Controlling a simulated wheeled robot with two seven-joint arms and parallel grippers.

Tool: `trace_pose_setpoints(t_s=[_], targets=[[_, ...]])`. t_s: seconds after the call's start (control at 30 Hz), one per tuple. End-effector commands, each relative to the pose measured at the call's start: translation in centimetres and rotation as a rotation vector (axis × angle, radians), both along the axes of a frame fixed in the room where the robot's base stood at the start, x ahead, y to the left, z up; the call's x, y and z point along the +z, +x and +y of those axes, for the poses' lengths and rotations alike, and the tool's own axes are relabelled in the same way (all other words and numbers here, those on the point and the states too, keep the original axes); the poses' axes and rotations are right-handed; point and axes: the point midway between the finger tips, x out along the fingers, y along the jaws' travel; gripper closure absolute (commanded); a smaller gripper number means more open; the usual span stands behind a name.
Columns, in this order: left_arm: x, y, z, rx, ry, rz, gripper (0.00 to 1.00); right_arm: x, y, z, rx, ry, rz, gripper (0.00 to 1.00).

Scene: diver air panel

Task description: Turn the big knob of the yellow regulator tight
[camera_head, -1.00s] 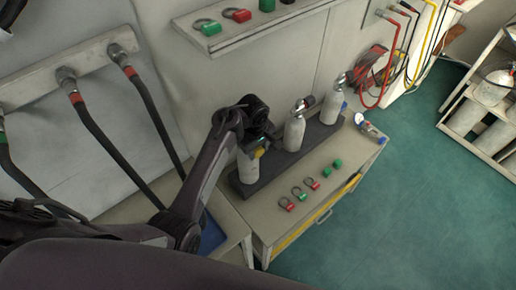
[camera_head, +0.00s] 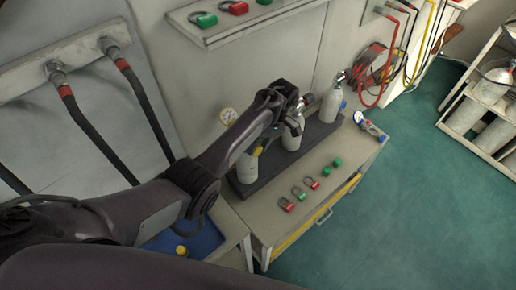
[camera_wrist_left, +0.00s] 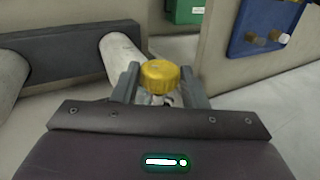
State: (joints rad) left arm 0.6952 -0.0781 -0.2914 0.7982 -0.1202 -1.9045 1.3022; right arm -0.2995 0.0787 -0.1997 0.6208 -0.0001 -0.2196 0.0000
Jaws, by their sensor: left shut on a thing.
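The yellow regulator's big knob (camera_wrist_left: 160,74) is round and ribbed, and sits between the two fingers of my left gripper (camera_wrist_left: 159,82) in the left wrist view. The fingers are shut on its sides. In the head view the yellow knob (camera_head: 257,151) shows at the top of the nearest white cylinder (camera_head: 247,170), partly covered by my left gripper (camera_head: 270,141). A round gauge (camera_head: 228,116) shows to the left of it. Most of the regulator body is hidden. My right gripper is not in view.
Two more white cylinders (camera_head: 293,133) (camera_head: 328,101) stand along the dark rack (camera_head: 270,174). Red and green padlocks (camera_head: 286,204) lie on the bench front. A shelf (camera_head: 245,30) hangs above. A blue tray (camera_head: 203,240) lies at the left. Hoses (camera_head: 150,110) hang on the wall.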

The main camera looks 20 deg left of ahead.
Motion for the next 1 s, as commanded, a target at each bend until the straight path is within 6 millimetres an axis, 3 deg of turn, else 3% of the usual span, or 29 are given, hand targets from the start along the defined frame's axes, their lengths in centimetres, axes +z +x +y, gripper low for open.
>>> trace_pose_setpoints(t_s=[0.2,0.7,0.73,0.87,1.0], targets=[[-0.30,0.08,-0.13,-0.002,0.042,0.058,0.84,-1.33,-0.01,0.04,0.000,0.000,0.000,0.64],[-0.20,0.03,-0.19,-0.002,0.052,0.074,0.84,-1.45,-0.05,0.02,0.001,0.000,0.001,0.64],[-0.21,0.03,-0.18,-0.002,0.052,0.074,0.58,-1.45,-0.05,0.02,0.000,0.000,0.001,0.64],[-0.19,0.05,-0.17,-0.002,0.052,0.074,0.41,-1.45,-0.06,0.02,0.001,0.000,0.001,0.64],[-0.15,0.08,-0.16,-0.001,0.052,0.073,0.39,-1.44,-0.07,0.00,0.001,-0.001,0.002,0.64]])
